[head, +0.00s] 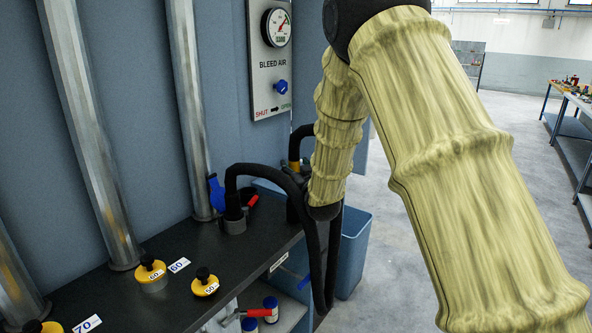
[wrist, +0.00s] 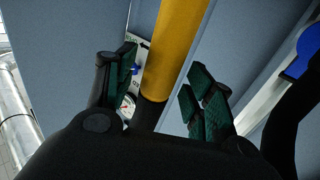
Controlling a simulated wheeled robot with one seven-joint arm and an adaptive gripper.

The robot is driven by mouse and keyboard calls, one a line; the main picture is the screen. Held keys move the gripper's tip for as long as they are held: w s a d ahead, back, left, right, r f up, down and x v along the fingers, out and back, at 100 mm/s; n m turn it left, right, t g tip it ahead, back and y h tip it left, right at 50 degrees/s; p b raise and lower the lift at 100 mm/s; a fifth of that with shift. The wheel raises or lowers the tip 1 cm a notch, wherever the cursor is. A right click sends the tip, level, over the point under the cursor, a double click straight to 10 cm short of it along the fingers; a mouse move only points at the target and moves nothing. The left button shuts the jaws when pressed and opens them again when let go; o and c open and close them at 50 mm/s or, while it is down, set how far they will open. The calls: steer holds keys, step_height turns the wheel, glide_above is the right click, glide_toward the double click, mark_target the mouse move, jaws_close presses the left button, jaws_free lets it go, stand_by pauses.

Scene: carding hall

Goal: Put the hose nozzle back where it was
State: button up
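The hose nozzle is a yellow sleeve with a black end. In the wrist view the nozzle (wrist: 178,45) runs between the green-padded fingers of my gripper (wrist: 160,75), with a gap showing on both sides, so my gripper looks open around it. In the head view the nozzle (head: 294,166) shows just left of my sleeved arm, near the bench's far end, with black hose curving above it. Its lower end is partly hidden behind another black hose; I cannot tell whether it is seated. My gripper is mostly hidden in the head view.
A second black hose (head: 256,168) arcs from a grey socket (head: 235,221) on the dark bench (head: 160,298). A blue valve handle (head: 215,192), yellow caps (head: 205,283) and steel pipes (head: 95,150) stand nearby. The bleed-air panel (head: 271,85) is behind. A blue bin (head: 352,255) stands beyond the bench.

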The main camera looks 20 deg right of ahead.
steer(key=shift+r, duration=0.1)
steer(key=s+b, duration=0.2)
steer(key=s, duration=1)
steer(key=shift+d, duration=0.1)
